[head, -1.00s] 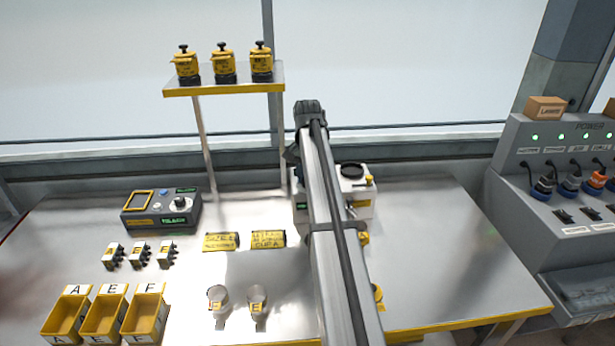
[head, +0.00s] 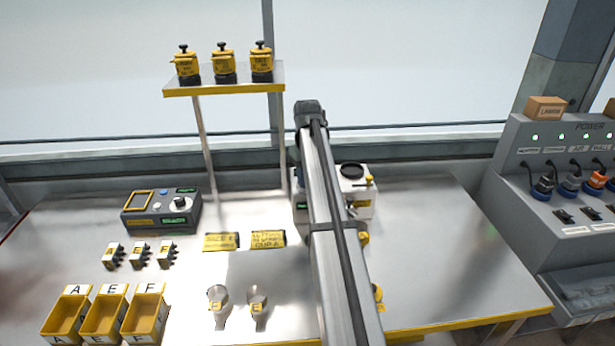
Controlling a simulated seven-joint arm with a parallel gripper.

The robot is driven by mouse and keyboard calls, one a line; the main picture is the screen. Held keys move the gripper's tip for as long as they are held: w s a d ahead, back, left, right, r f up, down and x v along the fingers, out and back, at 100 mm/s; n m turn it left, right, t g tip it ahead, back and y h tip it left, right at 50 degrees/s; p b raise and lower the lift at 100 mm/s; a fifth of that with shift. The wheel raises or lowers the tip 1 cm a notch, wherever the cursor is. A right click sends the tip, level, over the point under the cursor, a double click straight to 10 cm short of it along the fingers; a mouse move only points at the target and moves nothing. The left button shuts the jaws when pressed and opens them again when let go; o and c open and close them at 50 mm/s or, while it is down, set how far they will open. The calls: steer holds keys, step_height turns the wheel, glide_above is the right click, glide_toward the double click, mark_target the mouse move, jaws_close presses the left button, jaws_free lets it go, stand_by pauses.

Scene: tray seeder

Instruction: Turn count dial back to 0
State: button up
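A grey control box (head: 162,212) stands at the back left of the bench. A white machine (head: 361,205) with a black round top stands at the back middle, partly hidden behind my arm. My arm runs up through the middle of the view, well to the right of the box. My gripper does not show.
Yellow bins (head: 63,319) marked A, E and F stand front left, with small labelled blocks (head: 140,254) behind. Two cups (head: 257,300) and yellow cards (head: 221,242) lie mid-bench. A shelf (head: 225,88) holds yellow canisters. A power console (head: 560,190) stands right. The bench's right part is clear.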

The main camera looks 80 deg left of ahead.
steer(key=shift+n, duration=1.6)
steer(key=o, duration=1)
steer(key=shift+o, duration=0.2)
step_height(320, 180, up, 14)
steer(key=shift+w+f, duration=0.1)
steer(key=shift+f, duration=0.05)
